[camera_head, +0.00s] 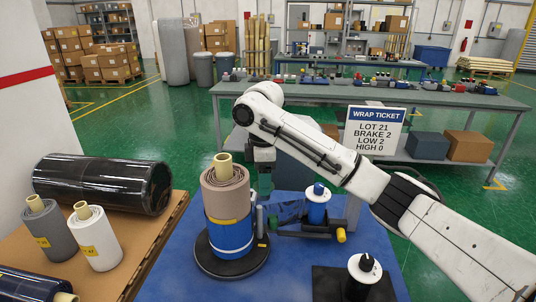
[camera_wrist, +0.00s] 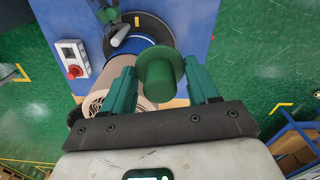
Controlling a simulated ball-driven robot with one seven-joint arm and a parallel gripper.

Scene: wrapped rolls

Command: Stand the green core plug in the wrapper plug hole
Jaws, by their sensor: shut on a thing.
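My gripper (camera_wrist: 161,82) is shut on the green core plug (camera_wrist: 160,62). The plug shows in the wrist view as a round, wider flange with a narrower round end, held between the two teal fingers. In the head view my arm reaches in from the right and its wrist hangs down behind the wrapped roll (camera_head: 226,190); the plug cannot be made out there. The wrapper (camera_head: 230,262) is a blue bench with a round black turntable under that brown and blue roll. I cannot pick out the plug hole in either view.
A black roll (camera_head: 105,184) and grey and white rolls (camera_head: 95,240) are on the left pallet. A wrap ticket sign (camera_head: 375,128) stands behind.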

